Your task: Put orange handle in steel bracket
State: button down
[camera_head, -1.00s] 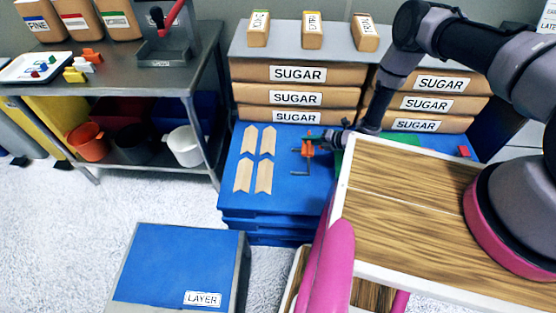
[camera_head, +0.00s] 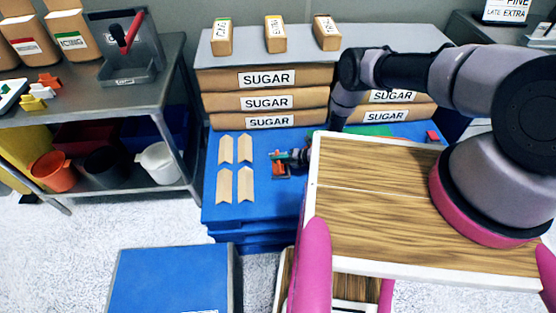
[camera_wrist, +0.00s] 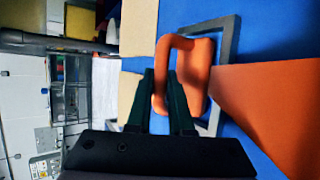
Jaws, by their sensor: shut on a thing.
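The orange handle (camera_wrist: 200,68) shows in the wrist view as a loop with a flat part. It also shows small in the head view (camera_head: 281,170), over the blue stack. My gripper (camera_wrist: 165,85) is shut on its loop; it also shows in the head view (camera_head: 292,156). A grey angular frame (camera_wrist: 229,45), which looks like the steel bracket, lies behind and around the handle's flat part. I cannot tell whether handle and frame touch. A large orange surface (camera_wrist: 275,110) fills the right of the wrist view and hides part of the frame.
Pale arrow-shaped pieces (camera_head: 236,168) lie left of my gripper on the blue stack (camera_head: 222,205). A steel table (camera_head: 70,90) holds a grey holder (camera_head: 130,62) with a red handle. A blue LAYER box (camera_head: 170,280) stands in front.

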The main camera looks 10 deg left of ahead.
jog(key=shift+f, duration=0.1)
jog(key=c, duration=0.8)
grip_release()
jog(key=shift+r, duration=0.2)
jog(key=v, duration=1.2)
